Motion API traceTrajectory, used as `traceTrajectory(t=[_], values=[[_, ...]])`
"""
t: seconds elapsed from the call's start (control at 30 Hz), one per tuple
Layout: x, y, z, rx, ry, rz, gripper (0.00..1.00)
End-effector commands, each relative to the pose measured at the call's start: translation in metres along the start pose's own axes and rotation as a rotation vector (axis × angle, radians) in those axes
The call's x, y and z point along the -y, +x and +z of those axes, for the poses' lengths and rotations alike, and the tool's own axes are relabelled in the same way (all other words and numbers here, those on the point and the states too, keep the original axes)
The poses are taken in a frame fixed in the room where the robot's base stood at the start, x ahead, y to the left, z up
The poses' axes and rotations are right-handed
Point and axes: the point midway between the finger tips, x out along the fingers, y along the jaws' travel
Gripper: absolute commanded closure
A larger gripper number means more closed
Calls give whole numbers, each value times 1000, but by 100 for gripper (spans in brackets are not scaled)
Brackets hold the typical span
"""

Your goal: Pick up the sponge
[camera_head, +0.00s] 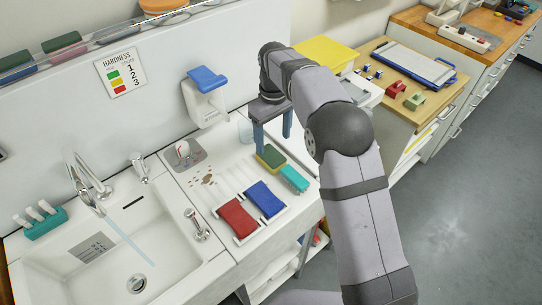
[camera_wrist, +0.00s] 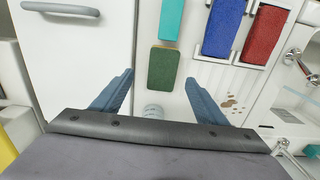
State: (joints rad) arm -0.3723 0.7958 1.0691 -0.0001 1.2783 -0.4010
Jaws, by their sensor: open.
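The sponge (camera_head: 270,158), dark green on top with a yellow edge, lies flat on the white counter. It also shows in the wrist view (camera_wrist: 162,70), just beyond the fingers. My gripper (camera_head: 274,143) is open and empty, pointing down near the sponge. In the wrist view its two blue fingers (camera_wrist: 159,78) are spread wide, with the sponge's near end roughly centred between their tips. I cannot tell the exact height of the fingertips above the counter.
A teal block (camera_head: 294,179) lies close beyond the sponge. A blue pad (camera_head: 265,199) and a red pad (camera_head: 237,219) lie on a white tray. A clear cup (camera_wrist: 153,111) stands near the fingers. Brown crumbs (camera_head: 208,179) and a sink (camera_head: 100,255) are to the left.

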Motion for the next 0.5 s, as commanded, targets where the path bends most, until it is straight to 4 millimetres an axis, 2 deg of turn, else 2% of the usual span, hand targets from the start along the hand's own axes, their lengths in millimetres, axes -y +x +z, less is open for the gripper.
traceTrajectory(t=[0.23,0.5], values=[[2,1,-5,0,-14,0,33],[2,19,-4,0,-13,0,33]])
